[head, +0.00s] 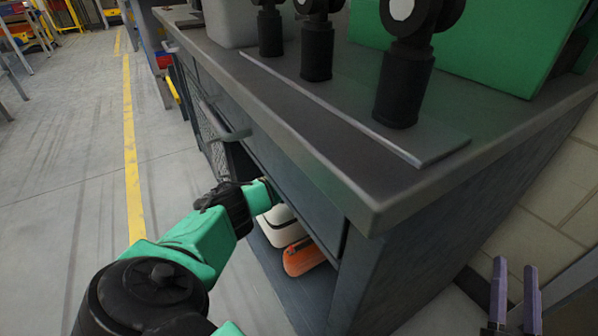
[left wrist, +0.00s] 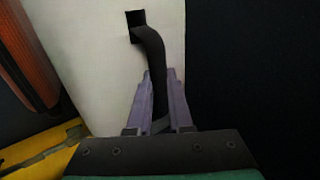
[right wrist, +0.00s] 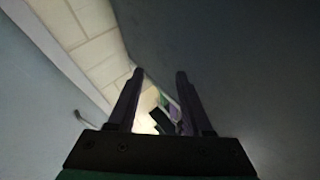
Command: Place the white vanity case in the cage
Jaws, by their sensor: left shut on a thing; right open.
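The white vanity case (head: 280,228) is in the open lower compartment of the workbench, partly hidden by my left arm. In the left wrist view the white case (left wrist: 90,50) fills the left and middle, with a black strap handle (left wrist: 150,48). My left gripper (left wrist: 158,85) is shut on that strap. In the head view its fingers are hidden at the compartment opening. My right gripper (head: 515,268) is open and empty, low beside the bench's right end. A mesh panel (head: 212,135), perhaps part of the cage, shows at the bench front.
An orange case (head: 303,257) lies right beside the white one. The bench top (head: 300,120) carries a plate with several black posts and a green box (head: 480,50). Its edge overhangs the compartment. Floor left of the bench, with a yellow line (head: 132,170), is clear.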

